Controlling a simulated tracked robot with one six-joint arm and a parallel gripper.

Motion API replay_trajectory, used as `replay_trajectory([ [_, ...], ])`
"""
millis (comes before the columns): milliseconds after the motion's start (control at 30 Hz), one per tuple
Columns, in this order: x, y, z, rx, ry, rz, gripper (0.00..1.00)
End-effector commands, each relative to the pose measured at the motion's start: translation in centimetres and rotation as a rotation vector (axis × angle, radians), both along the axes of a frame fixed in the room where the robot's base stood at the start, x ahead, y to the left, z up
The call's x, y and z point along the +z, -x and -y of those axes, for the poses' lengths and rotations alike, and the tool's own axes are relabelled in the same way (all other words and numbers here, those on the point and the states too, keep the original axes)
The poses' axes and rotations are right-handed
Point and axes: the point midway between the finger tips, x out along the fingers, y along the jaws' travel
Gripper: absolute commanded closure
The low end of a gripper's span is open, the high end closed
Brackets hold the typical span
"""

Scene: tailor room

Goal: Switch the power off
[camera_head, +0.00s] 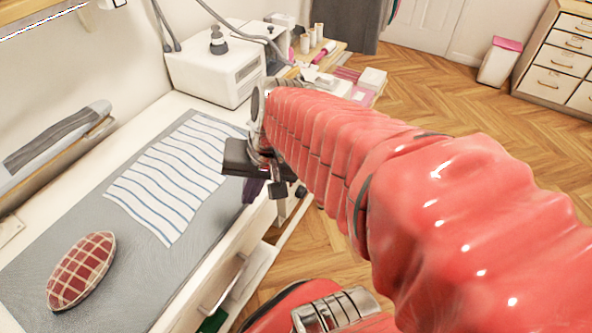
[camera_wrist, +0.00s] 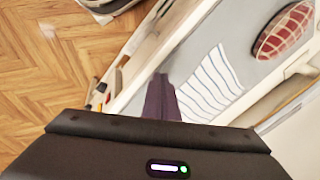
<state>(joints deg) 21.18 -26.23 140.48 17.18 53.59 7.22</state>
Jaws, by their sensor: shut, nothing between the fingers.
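No power switch can be made out clearly in either view. A white boxy machine (camera_head: 205,72) with a black knob (camera_head: 217,42) on top stands at the far end of the worktable; a small grey panel shows on its front. My gripper (camera_head: 251,190) is over the table's right edge, nearer than the machine and apart from it, pointing down. Its dark fingers also show in the wrist view (camera_wrist: 160,98), closed together and empty. My red-sleeved arm hides part of the area right of the machine.
The worktable's grey top (camera_head: 150,285) bears a striped cloth (camera_head: 172,172) and a plaid cushion (camera_head: 82,270). A sleeve board (camera_head: 60,135) lies along the left. Thread spools (camera_head: 312,37) and small boxes stand beyond the machine. Wooden floor (camera_head: 440,85) is free at right, before drawers (camera_head: 562,55).

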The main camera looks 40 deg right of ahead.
Motion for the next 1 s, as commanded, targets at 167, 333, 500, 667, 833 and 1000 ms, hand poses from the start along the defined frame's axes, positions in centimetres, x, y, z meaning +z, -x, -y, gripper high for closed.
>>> replay_trajectory([
  [167,-2.2,-0.7,2.7,-0.245,-0.158,-0.070,1.00],
  [333,-4.0,-1.2,5.4,-0.479,-0.308,-0.118,1.00],
  [500,-5.8,-1.5,8.5,-0.717,-0.465,-0.152,1.00],
  [667,-7.5,-1.5,11.7,-0.939,-0.616,-0.174,1.00],
  [833,-9.4,-1.0,15.6,-1.178,-0.781,-0.183,1.00],
  [1000,-11.4,0.1,19.7,-1.416,-0.955,-0.178,1.00],
])
